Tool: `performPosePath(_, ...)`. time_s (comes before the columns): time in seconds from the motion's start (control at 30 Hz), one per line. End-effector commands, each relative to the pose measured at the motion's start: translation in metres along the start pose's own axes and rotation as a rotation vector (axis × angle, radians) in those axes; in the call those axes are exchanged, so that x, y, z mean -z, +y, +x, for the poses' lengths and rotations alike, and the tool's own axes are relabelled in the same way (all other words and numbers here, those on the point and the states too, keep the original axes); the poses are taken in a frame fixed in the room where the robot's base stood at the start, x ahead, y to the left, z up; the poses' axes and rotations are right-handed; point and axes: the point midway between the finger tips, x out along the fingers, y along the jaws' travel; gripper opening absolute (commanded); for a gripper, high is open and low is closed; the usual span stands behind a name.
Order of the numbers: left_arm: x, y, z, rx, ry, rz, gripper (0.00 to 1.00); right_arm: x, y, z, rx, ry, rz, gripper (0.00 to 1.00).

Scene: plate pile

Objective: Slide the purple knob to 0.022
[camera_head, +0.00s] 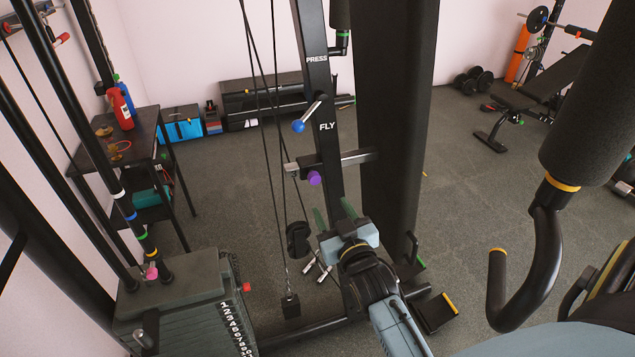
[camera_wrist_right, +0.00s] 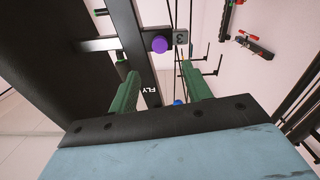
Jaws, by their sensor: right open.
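The purple knob (camera_head: 314,178) sits on a grey horizontal bar (camera_head: 345,160) that crosses the black upright of the gym machine, below the FLY label. It also shows in the right wrist view (camera_wrist_right: 160,44), near the top, beside a grey block marked 3 (camera_wrist_right: 181,37). My right gripper (camera_head: 334,213) is open, with its green fingers spread and nothing between them. In the head view it is below and slightly right of the knob, apart from it. In the right wrist view the knob appears beyond the gap between the fingers (camera_wrist_right: 163,88). My left gripper does not show.
A blue-tipped lever (camera_head: 299,125) sticks out of the upright above the knob. Cables hang just left of it. A padded black column (camera_head: 395,130) stands to the right. A weight stack (camera_head: 180,300) is at lower left, and a padded handle (camera_head: 515,285) at right.

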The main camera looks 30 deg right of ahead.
Motion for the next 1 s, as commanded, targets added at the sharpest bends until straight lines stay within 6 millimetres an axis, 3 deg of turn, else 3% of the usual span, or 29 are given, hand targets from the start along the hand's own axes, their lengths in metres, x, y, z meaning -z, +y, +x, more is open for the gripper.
performPosePath(0.3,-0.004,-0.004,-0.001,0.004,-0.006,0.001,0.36,0.000,0.000,0.066,0.000,0.000,-0.001,0.49)
performPosePath(0.5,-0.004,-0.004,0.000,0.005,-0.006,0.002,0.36,0.000,0.000,0.092,0.000,0.000,0.000,0.49)
performPosePath(0.93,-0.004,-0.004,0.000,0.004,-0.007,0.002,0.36,-0.001,0.000,0.102,0.001,-0.002,-0.001,0.49)
performPosePath(1.0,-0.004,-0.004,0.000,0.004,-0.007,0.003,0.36,-0.001,0.000,0.102,0.001,-0.002,0.000,0.42)
